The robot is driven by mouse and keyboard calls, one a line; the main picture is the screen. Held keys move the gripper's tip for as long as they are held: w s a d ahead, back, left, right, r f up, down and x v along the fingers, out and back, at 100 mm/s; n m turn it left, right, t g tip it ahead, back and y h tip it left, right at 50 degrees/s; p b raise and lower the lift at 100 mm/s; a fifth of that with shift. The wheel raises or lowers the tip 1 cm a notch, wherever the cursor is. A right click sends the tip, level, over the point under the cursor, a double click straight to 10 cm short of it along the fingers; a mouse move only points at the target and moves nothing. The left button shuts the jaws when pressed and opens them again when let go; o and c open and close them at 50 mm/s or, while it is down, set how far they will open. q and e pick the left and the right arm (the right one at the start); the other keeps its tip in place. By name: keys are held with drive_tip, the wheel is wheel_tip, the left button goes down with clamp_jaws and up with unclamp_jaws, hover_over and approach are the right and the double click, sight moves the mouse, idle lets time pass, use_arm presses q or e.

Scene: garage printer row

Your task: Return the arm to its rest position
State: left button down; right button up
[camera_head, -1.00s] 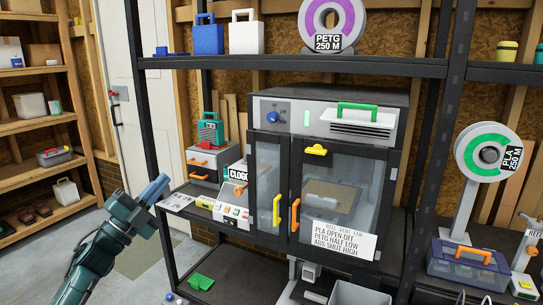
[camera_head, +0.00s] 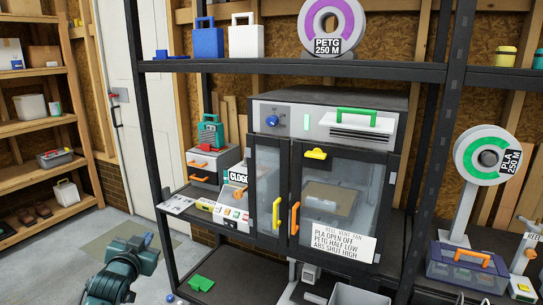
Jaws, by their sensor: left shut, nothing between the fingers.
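My left arm comes in at the bottom left of the head view, teal and dark. The gripper is shut and holds nothing. Most of it is hidden behind my own wrist. It is apart from the rack and the printer enclosure (camera_head: 400,160). My right gripper is not in view.
The enclosure, with both glass doors shut, stands on the black rack (camera_head: 152,130). A wooden shelf unit (camera_head: 40,124) stands at left. Grey floor (camera_head: 50,262) lies open between.

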use_arm(q)
drive_tip(key=s+d+f+g+h, duration=0.2)
drive_tip(key=s+d+f, duration=0.7)
drive_tip(key=s+f, duration=0.55)
drive_tip(key=s+d+f+g, duration=0.1)
drive_tip(key=s+d, duration=0.2)
drive_tip(key=s, duration=0.4)
drive_tip(key=s+d+f+g+h, duration=0.1)
drive_tip(key=s+d+f, duration=0.1)
drive_tip(key=s, duration=0.5)
drive_tip(key=s+d+f+g+h, duration=0.1)
drive_tip(key=s+d+f, duration=0.1)
drive_tip(key=s+d, duration=0.2)
drive_tip(key=s, duration=0.3)
drive_tip(key=shift+s+f+g, duration=0.15)
drive_tip(key=shift+s+g, duration=0.15)
drive_tip(key=shift+s, duration=0.05)
